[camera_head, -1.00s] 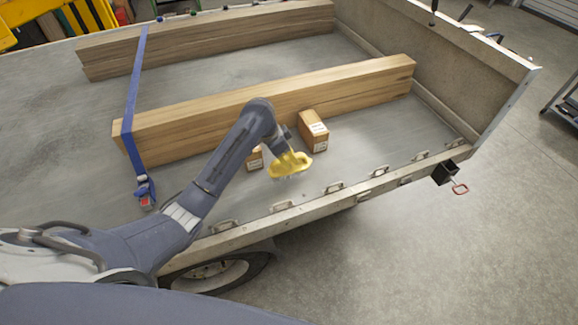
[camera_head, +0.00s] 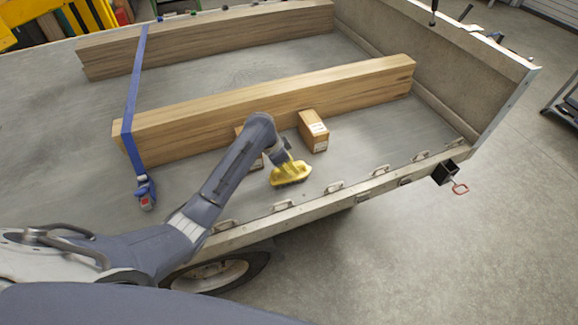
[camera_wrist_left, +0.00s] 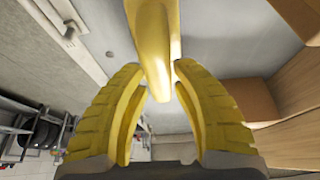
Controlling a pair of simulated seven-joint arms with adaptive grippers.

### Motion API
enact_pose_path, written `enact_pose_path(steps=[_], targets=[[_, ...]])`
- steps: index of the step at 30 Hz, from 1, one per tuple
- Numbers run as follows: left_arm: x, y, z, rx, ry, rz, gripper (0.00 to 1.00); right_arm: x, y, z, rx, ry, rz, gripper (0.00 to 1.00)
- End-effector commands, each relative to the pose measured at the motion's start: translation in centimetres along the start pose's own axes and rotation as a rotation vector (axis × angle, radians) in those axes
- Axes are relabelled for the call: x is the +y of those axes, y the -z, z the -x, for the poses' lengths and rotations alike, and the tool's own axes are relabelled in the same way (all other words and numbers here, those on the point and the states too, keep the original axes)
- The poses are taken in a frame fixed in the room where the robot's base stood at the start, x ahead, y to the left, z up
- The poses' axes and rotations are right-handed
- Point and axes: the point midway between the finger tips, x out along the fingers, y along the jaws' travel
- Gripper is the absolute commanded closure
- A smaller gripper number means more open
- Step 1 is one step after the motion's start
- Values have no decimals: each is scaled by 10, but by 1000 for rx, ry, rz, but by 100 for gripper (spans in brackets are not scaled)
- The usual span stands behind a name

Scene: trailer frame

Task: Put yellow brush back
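The yellow brush (camera_head: 291,174) is over the trailer bed near its side edge, in front of the near wooden beam. I cannot tell whether its bristles touch the bed. My left gripper (camera_head: 285,163) is directly above it. In the left wrist view, the two yellow fingers (camera_wrist_left: 162,68) close on either side of the brush's yellow handle (camera_wrist_left: 156,45), with the handle between their tips. The far end of the brush runs out of the top of that view. My right gripper is not in view.
A cardboard box (camera_head: 313,130) stands behind the brush against the near beam (camera_head: 350,88); another box (camera_head: 257,163) is partly hidden by my left arm. Metal loops (camera_head: 334,186) line the bed's edge. A blue strap (camera_head: 133,100) crosses the beams at left.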

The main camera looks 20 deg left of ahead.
Motion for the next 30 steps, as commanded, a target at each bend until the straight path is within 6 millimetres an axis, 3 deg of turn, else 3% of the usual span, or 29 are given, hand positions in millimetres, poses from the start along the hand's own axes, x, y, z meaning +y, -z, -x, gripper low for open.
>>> enact_pose_path(steps=[4,14,30], targets=[[0,0,0,0,0,0,59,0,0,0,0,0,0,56],[0,2,4,1,1,-2,59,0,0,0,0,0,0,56],[-2,1,88,0,5,-4,59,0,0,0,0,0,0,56]])
